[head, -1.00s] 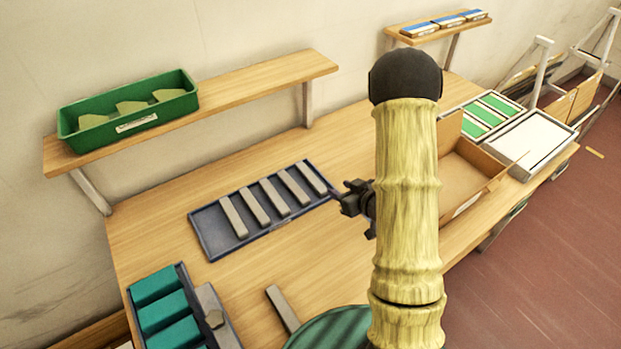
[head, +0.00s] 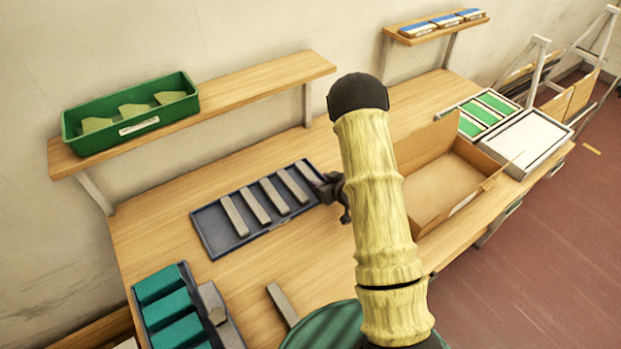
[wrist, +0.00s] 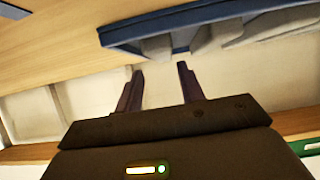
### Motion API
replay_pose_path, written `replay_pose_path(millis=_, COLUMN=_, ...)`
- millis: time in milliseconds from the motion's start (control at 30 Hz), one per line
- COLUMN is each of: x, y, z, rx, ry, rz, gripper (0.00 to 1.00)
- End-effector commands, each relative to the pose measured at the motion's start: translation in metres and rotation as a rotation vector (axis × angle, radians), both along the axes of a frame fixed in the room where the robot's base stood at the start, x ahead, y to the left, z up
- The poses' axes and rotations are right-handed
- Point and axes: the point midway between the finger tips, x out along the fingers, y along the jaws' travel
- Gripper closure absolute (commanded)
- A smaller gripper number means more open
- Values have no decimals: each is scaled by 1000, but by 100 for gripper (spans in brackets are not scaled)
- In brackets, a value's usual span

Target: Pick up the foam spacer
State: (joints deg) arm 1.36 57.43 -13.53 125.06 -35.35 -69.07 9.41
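Several long grey bars, which look like the foam spacers, lie side by side in a shallow dark blue tray (head: 213,230) on the bench; one is the bar (head: 235,215). Another grey bar (head: 282,304) lies loose on the bench near the front. My gripper (wrist: 159,68) is open, its two dark fingers apart with nothing between them. In the head view it is at the tray's right end, partly hidden behind my arm. In the wrist view the tray's blue edge (wrist: 190,22) and bar ends (wrist: 208,40) show beyond the fingertips, apart from them.
A tray of teal blocks (head: 170,318) is at the front left. An open cardboard box (head: 445,185) stands right of my arm. A green bin (head: 130,115) sits on the shelf behind.

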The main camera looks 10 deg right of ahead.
Motion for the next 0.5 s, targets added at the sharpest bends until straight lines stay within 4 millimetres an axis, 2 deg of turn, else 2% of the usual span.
replay_pose_path(millis=333, x=32, y=19, z=-18, rx=-1, ry=0, rz=6, gripper=61)
replay_pose_path(millis=500, x=40, y=21, z=-23, rx=0, ry=0, rz=2, gripper=61)
